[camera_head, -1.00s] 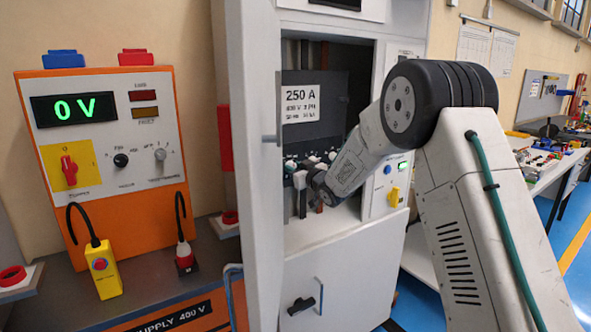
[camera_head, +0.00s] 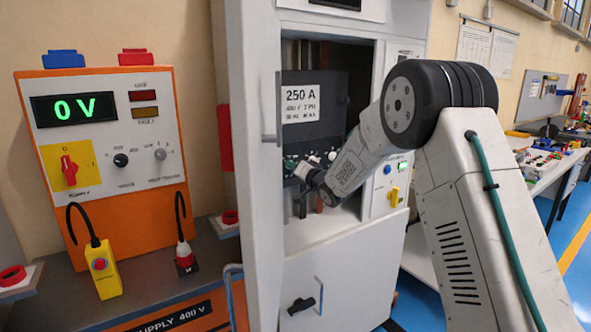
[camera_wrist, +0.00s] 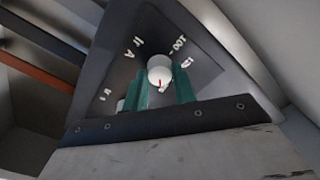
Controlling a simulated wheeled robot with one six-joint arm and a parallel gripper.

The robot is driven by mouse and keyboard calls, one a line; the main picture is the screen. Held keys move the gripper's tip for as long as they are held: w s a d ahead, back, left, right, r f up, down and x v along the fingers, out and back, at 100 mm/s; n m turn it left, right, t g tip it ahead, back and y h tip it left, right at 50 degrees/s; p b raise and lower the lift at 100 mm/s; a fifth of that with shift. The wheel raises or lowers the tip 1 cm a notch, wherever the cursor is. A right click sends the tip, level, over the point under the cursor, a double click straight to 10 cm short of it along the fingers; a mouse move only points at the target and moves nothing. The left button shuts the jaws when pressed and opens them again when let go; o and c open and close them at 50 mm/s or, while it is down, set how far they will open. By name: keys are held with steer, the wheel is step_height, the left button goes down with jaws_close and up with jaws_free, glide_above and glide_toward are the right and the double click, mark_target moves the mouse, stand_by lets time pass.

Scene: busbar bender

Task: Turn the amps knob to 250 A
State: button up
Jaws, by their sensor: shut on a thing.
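The amps knob (camera_wrist: 160,69) is a small white round knob with a red pointer mark, on a dark dial face (camera_wrist: 205,72) in the wrist view. Letters reading about "Ir A" and a "100" stand around it; other marks are too blurred to read. My gripper (camera_wrist: 162,88) has its two teal fingers on either side of the knob, shut on it. The red mark points down in the wrist view. In the head view my gripper (camera_head: 308,177) is at the lower front of the dark breaker (camera_head: 335,88), hiding the knob. The breaker's label (camera_head: 300,104) reads 250 A.
The cabinet's open door (camera_head: 254,150) stands close left of my gripper. A side panel (camera_head: 393,185) with a yellow switch is close right. Bars (camera_wrist: 40,68) run at the wrist view's left. An orange supply unit (camera_head: 115,215) showing 0 V stands further left.

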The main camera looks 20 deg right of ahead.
steer(key=shift+m, duration=3.8)
steer(key=shift+f, duration=0.1)
steer(key=o, duration=1)
steer(key=shift+d, duration=0.1)
steer(key=shift+s, duration=0.1)
steer(key=v, duration=0.7)
steer(key=shift+s, duration=0.25)
steer(key=shift+d, duration=0.1)
